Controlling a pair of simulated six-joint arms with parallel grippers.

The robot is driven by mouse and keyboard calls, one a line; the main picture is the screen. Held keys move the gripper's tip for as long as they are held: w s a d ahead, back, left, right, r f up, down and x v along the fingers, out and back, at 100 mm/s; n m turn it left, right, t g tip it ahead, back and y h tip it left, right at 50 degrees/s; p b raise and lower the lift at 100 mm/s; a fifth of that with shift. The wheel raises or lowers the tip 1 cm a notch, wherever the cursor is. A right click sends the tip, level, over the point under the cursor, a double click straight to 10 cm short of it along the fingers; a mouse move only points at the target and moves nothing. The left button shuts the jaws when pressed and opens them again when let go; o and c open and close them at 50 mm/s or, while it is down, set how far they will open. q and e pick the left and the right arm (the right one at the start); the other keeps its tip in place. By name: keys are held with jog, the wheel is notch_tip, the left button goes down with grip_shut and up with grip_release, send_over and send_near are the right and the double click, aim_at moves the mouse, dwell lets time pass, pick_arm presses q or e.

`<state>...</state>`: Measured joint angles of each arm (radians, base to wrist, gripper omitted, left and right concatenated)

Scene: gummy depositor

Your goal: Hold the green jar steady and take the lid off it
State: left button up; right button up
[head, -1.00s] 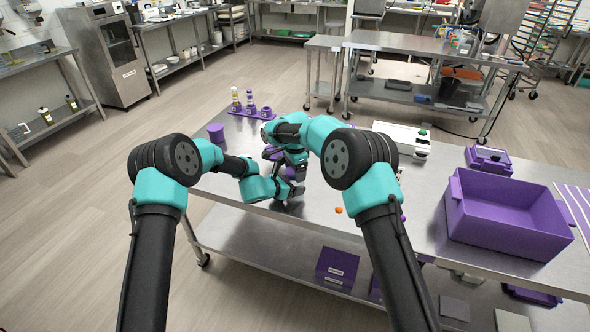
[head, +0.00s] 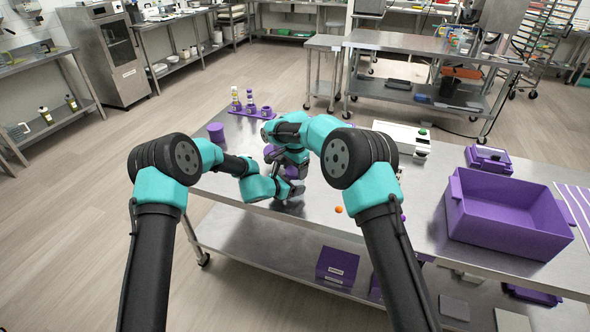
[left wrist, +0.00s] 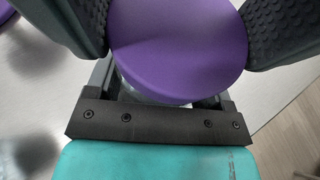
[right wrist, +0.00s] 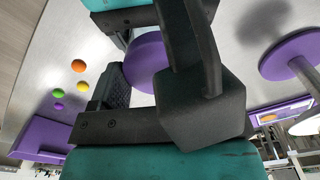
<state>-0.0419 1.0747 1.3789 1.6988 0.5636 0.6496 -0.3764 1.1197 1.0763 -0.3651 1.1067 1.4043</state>
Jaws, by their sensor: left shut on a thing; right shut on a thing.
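My left gripper (head: 288,188) and my right gripper (head: 276,158) are close together over the near left of the table, the right one above. In the left wrist view, a smooth purple round piece (left wrist: 180,48) sits between the textured left fingers, with a pale edge under its rim. In the right wrist view, a purple round piece (right wrist: 147,62) shows beside the right fingers, partly hidden by them. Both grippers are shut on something. The fingers and arms hide most of the jar, and no green of it shows. I cannot tell whether lid and jar touch.
A purple cylinder (head: 216,132) stands at the table's left edge, and a purple rack with bottles (head: 251,112) stands behind. An orange ball (head: 339,210) lies to the right of the grippers. A large purple bin (head: 510,213) and a white device (head: 402,138) are farther right.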

jog(key=o, duration=1)
jog(key=shift+r, duration=2.3)
jog(key=shift+c, duration=0.3)
jog(key=shift+r+m, duration=1.7)
jog(key=shift+r, duration=0.05)
jog(key=shift+f, duration=0.1)
